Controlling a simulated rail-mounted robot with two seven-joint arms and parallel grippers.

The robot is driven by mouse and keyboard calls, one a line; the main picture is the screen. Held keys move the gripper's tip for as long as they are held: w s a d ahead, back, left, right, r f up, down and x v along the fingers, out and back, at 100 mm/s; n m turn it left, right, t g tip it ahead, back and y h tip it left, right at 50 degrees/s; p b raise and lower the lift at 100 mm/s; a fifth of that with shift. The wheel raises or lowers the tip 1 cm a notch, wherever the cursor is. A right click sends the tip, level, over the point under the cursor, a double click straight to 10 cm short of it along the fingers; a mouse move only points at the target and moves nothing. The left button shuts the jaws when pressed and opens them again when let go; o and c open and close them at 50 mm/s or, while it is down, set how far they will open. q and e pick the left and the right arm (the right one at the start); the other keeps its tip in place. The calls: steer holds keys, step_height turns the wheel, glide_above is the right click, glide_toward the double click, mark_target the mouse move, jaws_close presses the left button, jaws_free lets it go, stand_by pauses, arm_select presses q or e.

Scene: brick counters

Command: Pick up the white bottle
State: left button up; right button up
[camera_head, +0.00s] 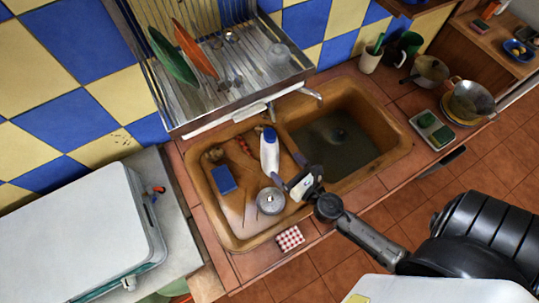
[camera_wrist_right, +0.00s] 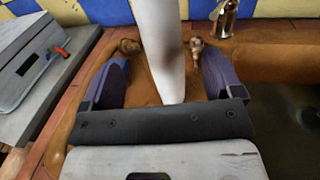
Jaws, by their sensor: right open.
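The white bottle (camera_head: 269,158) with a blue cap stands or leans in the left basin of the brown sink in the head view. My right gripper (camera_head: 287,172) is open, just to the right of and below the bottle. In the right wrist view the white bottle (camera_wrist_right: 163,45) shows between the two purple fingers of the gripper (camera_wrist_right: 165,80), with a gap on each side. Its top is cut off there. My left gripper is not in view.
The sink (camera_head: 213,218) also holds a blue sponge (camera_head: 223,179) and a round metal lid (camera_head: 270,201). A metal faucet (camera_head: 312,94) and a dish rack (camera_head: 240,85) stand behind. A white case (camera_head: 75,235) lies left; pots (camera_head: 467,102) stand at the right.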

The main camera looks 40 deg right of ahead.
mark_target(277, 157)
steer(key=w, duration=0.3)
steer(key=shift+w+f+p, duration=0.1)
steer(key=shift+p, duration=0.25)
steer(key=w, duration=0.3)
steer(key=w+p, duration=0.1)
steer(key=shift+w+d+f, duration=0.1)
steer(key=shift+w+d, duration=0.1)
steer(key=shift+d, duration=0.05)
steer(key=shift+w+f, duration=0.1)
steer(key=shift+w, duration=0.3)
steer(key=c, duration=0.9)
steer(key=shift+c, duration=0.5)
